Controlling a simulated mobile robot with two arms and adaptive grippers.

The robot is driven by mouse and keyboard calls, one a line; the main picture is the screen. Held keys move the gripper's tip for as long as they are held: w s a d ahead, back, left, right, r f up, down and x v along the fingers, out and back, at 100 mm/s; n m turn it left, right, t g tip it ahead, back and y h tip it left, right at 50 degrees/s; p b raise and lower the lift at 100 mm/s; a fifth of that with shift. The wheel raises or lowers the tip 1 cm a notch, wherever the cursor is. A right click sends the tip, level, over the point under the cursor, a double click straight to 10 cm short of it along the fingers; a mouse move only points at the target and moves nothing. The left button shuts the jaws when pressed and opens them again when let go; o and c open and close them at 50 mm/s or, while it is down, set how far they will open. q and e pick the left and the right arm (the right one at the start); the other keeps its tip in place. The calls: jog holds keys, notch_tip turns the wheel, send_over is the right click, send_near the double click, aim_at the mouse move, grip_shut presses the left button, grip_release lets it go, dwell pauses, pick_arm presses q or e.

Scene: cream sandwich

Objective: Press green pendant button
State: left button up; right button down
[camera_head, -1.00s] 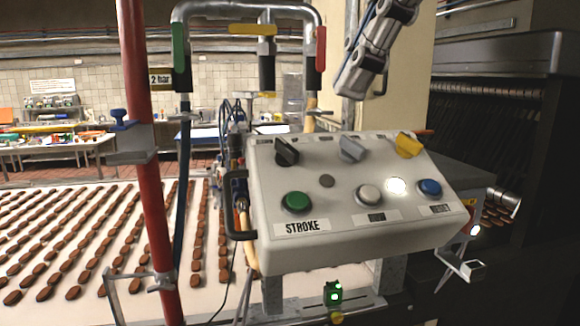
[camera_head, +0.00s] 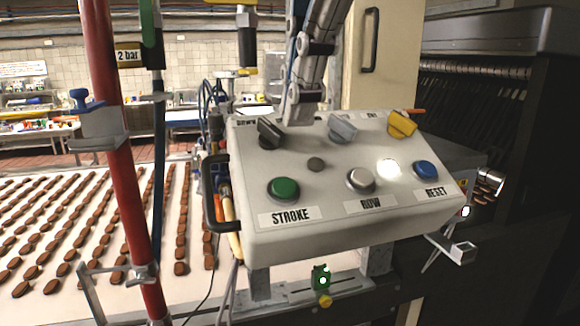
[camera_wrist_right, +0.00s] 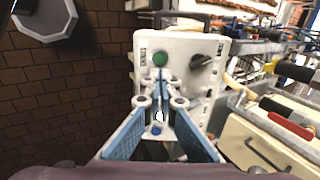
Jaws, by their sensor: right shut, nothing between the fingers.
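The white pendant box (camera_head: 260,232) fills the middle of the head view, with its face tilted up toward me. The green button (camera_head: 284,188) sits at its lower left, above the label STROKE. My left gripper is not in view.
A silver button (camera_head: 361,180), a blue button (camera_head: 426,170) and a yellow knob (camera_head: 402,124) share the panel. A red post (camera_head: 122,190) stands to the left, beside a conveyor with rows of brown biscuits. A dark machine stands on the right.

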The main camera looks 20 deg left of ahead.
aim_at(284, 185)
jog(key=p+x, duration=0.1)
jog(key=x, duration=0.6)
jog(key=shift+w+a+f, duration=0.1)
jog(key=shift+w+f, duration=0.15)
jog(key=shift+w+a+f+p, duration=0.2)
jog(key=shift+f+p, duration=0.1)
jog(key=shift+f, duration=0.35)
